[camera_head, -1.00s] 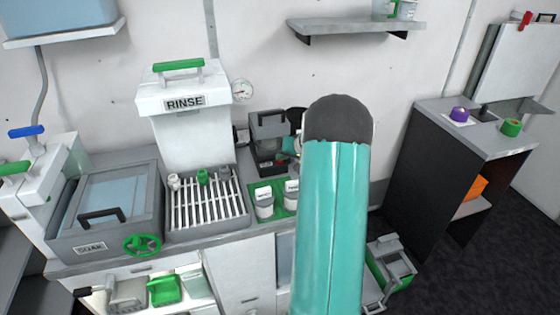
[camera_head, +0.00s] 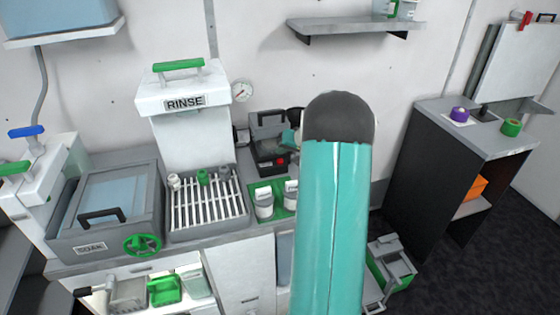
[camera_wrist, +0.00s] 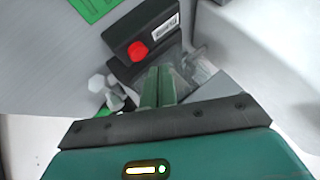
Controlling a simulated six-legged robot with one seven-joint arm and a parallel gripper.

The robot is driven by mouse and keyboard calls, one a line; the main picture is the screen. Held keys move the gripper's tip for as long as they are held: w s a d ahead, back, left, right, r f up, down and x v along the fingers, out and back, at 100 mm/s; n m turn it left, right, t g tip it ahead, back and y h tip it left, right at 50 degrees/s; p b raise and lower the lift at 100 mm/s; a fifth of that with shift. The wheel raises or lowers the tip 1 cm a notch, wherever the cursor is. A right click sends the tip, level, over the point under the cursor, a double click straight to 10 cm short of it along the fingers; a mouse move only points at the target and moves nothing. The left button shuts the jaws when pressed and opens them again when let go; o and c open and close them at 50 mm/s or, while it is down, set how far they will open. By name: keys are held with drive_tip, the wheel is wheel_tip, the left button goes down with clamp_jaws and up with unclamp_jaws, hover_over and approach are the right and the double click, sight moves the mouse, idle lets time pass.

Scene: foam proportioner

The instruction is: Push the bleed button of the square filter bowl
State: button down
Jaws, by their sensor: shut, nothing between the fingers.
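In the wrist view, my gripper (camera_wrist: 160,76) is shut, its green fingers together and empty. The fingertips overlap a clear bowl-like part (camera_wrist: 198,68), partly hidden by them; I cannot tell its shape or whether they touch it. A dark unit with a white label (camera_wrist: 150,28) and a red knob or button (camera_wrist: 138,50) lies just beyond the tips. A pale hexagonal part (camera_wrist: 97,83) is left of the fingers. In the head view, the dark unit (camera_head: 266,128) stands on the bench with its red part (camera_head: 281,161) visible. I cannot make out a bleed button on the clear part.
The rinse station (camera_head: 185,125) and its slatted rack (camera_head: 208,205) stand left of the dark unit. White-labelled bottles (camera_head: 264,202) stand in front of it. A pressure gauge (camera_head: 243,91) is on the wall above. A dark cabinet (camera_head: 430,170) stands to the right.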

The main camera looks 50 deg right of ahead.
sight(282, 162)
drive_tip(key=shift+r, duration=2)
drive_tip(key=s+a+r+n+g, duration=0.1)
drive_tip(key=a+r, duration=0.3)
drive_tip(key=a, duration=0.6)
drive_tip(key=s+a+r+n+g+y, duration=0.15)
drive_tip(key=a+r, duration=0.25)
drive_tip(key=a, duration=0.6)
drive_tip(key=s+a+r+n+g+h, duration=0.15)
drive_tip(key=a+r, duration=0.25)
drive_tip(key=a, duration=0.6)
drive_tip(key=s+a+n, duration=0.1)
drive_tip(key=s+a, duration=0.6)
drive_tip(key=s, duration=0.2)
drive_tip(key=s+a+n+h, duration=0.1)
drive_tip(key=s+a+n, duration=0.1)
drive_tip(key=s+a, duration=0.6)
drive_tip(key=s, duration=0.2)
drive_tip(key=shift+s+f+n, duration=0.25)
drive_tip(key=shift+s+n, duration=0.05)
